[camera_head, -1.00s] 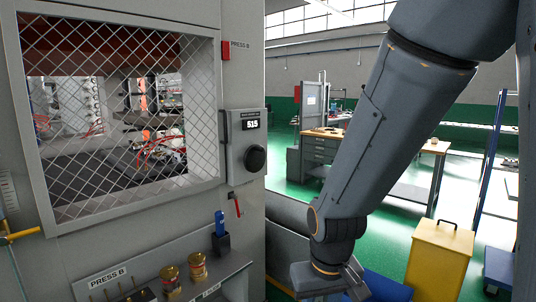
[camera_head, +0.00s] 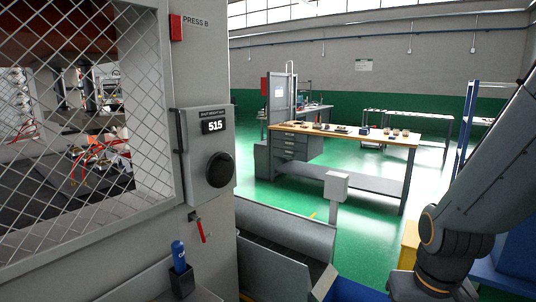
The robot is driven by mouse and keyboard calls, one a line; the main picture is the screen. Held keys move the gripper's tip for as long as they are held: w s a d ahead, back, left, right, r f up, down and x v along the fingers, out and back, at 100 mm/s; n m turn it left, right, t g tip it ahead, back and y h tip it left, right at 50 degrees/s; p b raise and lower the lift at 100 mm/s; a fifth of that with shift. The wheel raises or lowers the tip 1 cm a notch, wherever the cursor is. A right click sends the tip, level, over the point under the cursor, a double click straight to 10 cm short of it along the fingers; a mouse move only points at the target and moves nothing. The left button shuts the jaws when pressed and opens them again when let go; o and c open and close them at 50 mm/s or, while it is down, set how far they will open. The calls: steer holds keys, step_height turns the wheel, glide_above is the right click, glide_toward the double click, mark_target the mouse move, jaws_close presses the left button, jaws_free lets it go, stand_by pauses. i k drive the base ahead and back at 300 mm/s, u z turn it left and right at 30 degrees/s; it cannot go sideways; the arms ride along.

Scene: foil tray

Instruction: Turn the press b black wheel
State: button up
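The black wheel (camera_head: 220,169) is a round knob on the grey control box (camera_head: 190,150) at the right edge of press B (camera_head: 205,70). A small display (camera_head: 214,126) above the wheel reads 515. My arm is at the lower right, well apart from the wheel. My gripper lies beyond the bottom edge of the picture, so its fingers do not show.
A mesh guard window (camera_head: 90,130) covers the press opening at left. Below the box are a red-handled switch (camera_head: 200,230) and a blue-handled tool in a black holder (camera_head: 180,262). A grey chute (camera_head: 285,245) stands right of the press. A workbench (camera_head: 345,137) is farther back.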

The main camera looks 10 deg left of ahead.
mark_target(220, 168)
steer(key=i, duration=1.1)
steer(key=u, duration=0.55)
